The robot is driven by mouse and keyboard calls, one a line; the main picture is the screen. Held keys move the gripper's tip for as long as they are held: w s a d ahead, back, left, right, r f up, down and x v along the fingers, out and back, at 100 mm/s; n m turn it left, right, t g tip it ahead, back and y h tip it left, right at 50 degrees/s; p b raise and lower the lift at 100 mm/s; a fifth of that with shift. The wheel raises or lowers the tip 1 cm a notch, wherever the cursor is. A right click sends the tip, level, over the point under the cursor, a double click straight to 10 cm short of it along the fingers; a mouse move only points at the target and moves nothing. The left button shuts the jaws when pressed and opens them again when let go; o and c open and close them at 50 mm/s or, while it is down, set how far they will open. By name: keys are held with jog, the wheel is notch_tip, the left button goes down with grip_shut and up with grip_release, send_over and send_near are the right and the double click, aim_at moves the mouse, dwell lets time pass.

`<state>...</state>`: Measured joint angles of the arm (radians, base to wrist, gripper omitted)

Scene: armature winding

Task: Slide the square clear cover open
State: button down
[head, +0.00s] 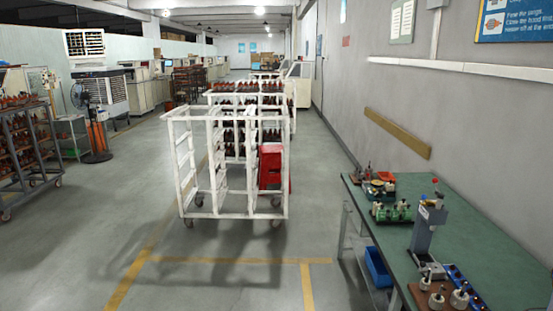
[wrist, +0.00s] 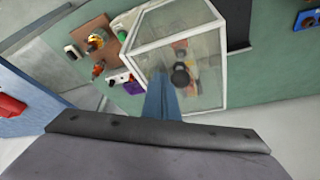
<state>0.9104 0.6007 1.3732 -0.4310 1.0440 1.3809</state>
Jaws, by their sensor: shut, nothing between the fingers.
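The clear cover (wrist: 205,45) shows in the wrist view as a box of clear panels with a white frame, near the picture's middle top. A round black knob (wrist: 181,75) sits on its near panel. My gripper (wrist: 165,98) shows as blue-grey fingers pointing at the lower left part of the cover, just left of and below the knob. The fingers are shut with nothing between them. I cannot tell whether they touch the cover. Blurred items show through the panels. The cover and my gripper are not visible in the head view.
In the wrist view, a brown board (wrist: 92,42) with small parts and a purple-and-white item (wrist: 121,82) lie left of the cover on the green bench top (wrist: 262,75). In the head view, a white cart (head: 222,165) stands on open floor, left of a green bench (head: 480,255).

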jog(key=shift+s+a+f, duration=0.15)
jog(key=shift+a+f, duration=0.1)
jog(key=shift+f, duration=0.1)
jog(key=shift+d+r+p, duration=0.15)
jog(key=shift+r+p, duration=0.4)
jog(key=shift+r, duration=0.35)
jog(key=shift+d+r+p, duration=0.1)
jog(key=shift+r+p, duration=0.4)
jog(key=shift+r, duration=0.4)
jog(key=shift+r, duration=0.1)
jog(key=r+p, duration=0.1)
jog(key=r, duration=0.1)
jog(key=s+r+p, duration=0.1)
jog(key=r, duration=0.1)
jog(key=shift+s, duration=0.15)
